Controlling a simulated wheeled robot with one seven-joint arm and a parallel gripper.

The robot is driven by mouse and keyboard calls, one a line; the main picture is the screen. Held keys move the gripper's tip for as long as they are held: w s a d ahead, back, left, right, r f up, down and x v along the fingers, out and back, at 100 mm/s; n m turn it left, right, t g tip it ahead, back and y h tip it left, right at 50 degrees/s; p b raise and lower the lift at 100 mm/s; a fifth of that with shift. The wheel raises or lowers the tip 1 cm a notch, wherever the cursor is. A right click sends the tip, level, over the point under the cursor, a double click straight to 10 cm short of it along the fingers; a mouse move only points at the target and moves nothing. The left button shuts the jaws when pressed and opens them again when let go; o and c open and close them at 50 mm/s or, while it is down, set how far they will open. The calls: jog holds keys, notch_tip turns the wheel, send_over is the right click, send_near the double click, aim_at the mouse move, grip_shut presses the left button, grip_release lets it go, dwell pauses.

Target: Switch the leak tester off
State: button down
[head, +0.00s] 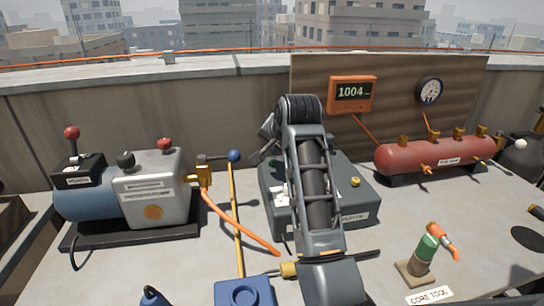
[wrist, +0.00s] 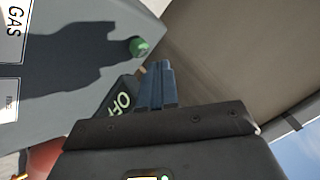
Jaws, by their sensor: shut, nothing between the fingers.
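The grey-green box (head: 350,190), which seems to be the leak tester, stands on the bench behind my arm, which hides its middle. In the wrist view its grey face (wrist: 85,25) fills the upper left, with a partly cut-off label reading "GAS" (wrist: 14,32). A green knob or lamp (wrist: 139,47) sits near its edge. A dark switch piece marked "OF…" (wrist: 122,100) lies just left of my gripper (wrist: 160,68). My fingers are shut and empty, close beside it; I cannot tell whether they touch it. In the head view my arm hides the fingers.
A blue and grey pump (head: 150,190) with red-knobbed levers stands at left. A red tank (head: 435,155) lies at right, below an orange display (head: 352,94) reading 1004 and a round gauge (head: 429,90). A green-and-orange core tool (head: 427,248) stands front right. Hoses cross the bench.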

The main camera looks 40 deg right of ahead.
aim_at(274, 161)
jog(key=shift+r, duration=0.1)
notch_tip(274, 161, up, 5)
jog(key=p, duration=0.5)
dwell(1.0)
